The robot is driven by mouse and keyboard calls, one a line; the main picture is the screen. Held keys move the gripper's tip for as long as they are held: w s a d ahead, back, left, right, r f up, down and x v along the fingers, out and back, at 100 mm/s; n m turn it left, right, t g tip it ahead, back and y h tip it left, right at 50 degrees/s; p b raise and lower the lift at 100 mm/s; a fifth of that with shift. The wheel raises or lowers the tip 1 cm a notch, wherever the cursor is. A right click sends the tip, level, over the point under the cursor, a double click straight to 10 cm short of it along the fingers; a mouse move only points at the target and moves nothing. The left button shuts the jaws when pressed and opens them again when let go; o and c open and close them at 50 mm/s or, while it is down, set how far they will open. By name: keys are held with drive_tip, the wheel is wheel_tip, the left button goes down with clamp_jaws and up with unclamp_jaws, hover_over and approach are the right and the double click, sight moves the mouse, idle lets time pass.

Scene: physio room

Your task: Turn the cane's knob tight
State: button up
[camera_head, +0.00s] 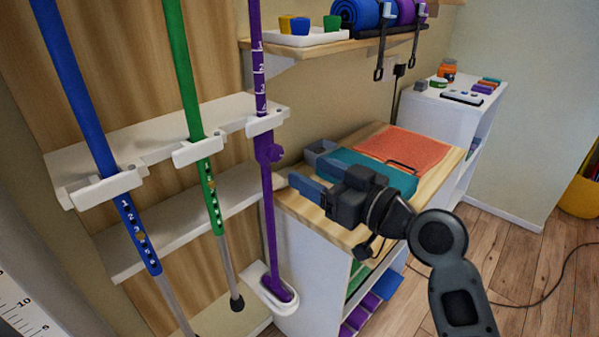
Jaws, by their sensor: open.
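Three canes stand in a white rack: a blue cane (82,105), a green cane (184,75) and a purple cane (265,205). The purple cane is upright, with its foot in a white holder (263,287). A purple knob (273,153) sticks out from its side, just below the upper rack clip. How tight the knob is cannot be seen. My gripper (305,167) is open and empty, to the right of the purple cane and slightly lower than the knob. Its fingers point left toward the cane and appear apart from it.
A wooden-topped cabinet (325,233) with teal and orange cloths (410,147) is below and behind my gripper. A wall shelf (290,53) holds a tray of small blocks and rolled mats. The upper rack shelf (120,150) and its clips flank the canes.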

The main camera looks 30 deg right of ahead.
sight(279, 156)
drive_tip(key=shift+p+x, duration=0.65)
drive_tip(key=shift+x, duration=3.3)
drive_tip(key=shift+f, duration=0.1)
drive_tip(key=c, duration=1)
